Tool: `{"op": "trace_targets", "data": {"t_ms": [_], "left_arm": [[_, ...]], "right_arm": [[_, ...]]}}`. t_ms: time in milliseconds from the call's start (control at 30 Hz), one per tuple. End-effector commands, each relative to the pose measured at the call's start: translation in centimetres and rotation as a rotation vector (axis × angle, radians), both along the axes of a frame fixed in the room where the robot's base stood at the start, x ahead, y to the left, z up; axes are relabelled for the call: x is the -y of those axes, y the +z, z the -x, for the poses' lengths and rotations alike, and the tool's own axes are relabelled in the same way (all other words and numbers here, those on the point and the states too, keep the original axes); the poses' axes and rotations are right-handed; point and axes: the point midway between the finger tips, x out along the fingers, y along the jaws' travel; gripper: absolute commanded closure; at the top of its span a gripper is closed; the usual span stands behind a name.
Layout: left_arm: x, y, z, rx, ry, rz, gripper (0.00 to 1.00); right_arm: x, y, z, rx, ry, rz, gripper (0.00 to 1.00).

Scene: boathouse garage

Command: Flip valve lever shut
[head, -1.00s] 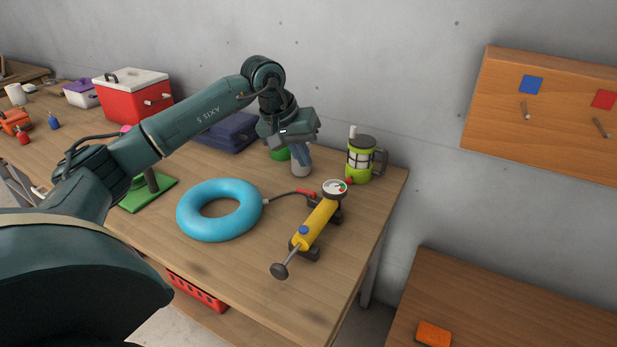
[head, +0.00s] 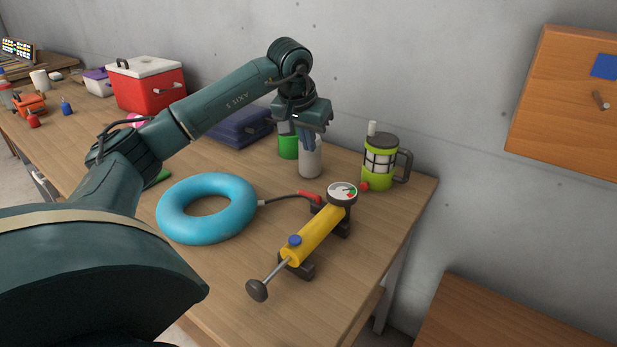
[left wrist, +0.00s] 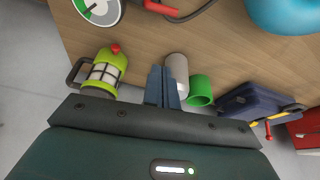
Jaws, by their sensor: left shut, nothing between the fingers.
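A yellow hand pump (head: 315,236) lies on the wooden table, with a round gauge (head: 342,193) at its far end. A red lever (head: 309,196) sits beside the gauge, where the dark hose from the blue ring (head: 207,209) meets the pump. It also shows at the top edge of the left wrist view (left wrist: 161,8), cut off there. A red knob (head: 364,186) is on the gauge's other side. My left gripper (head: 310,146) is shut and empty above the table, behind the pump, its fingers pointing down in front of a grey-white cylinder (head: 311,163). My right gripper is out of view.
A green lantern-like jug (head: 379,167) stands right of the gauge, near the table's edge. A green cylinder (head: 288,146) and a dark blue case (head: 239,128) stand behind the ring. A red cooler (head: 148,88) is farther left.

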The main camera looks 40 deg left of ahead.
Motion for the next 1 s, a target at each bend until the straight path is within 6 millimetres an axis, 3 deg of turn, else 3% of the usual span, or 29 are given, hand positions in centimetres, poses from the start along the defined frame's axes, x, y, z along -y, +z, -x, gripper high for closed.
{"op": "trace_targets", "data": {"t_ms": [167,567,800,1000], "left_arm": [[-0.1,-1.6,-0.5,-0.003,0.000,0.001,1.00],[-0.7,-9.5,-3.3,-0.005,0.001,0.002,1.00],[-0.2,-10.0,-0.5,-0.002,-0.001,-0.002,1.00],[0.1,-10.2,0.5,-0.001,0.000,-0.001,1.00]], "right_arm": [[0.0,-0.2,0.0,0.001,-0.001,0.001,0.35],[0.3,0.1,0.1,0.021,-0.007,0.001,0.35],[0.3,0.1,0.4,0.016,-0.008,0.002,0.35],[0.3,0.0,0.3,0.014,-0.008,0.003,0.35]]}}
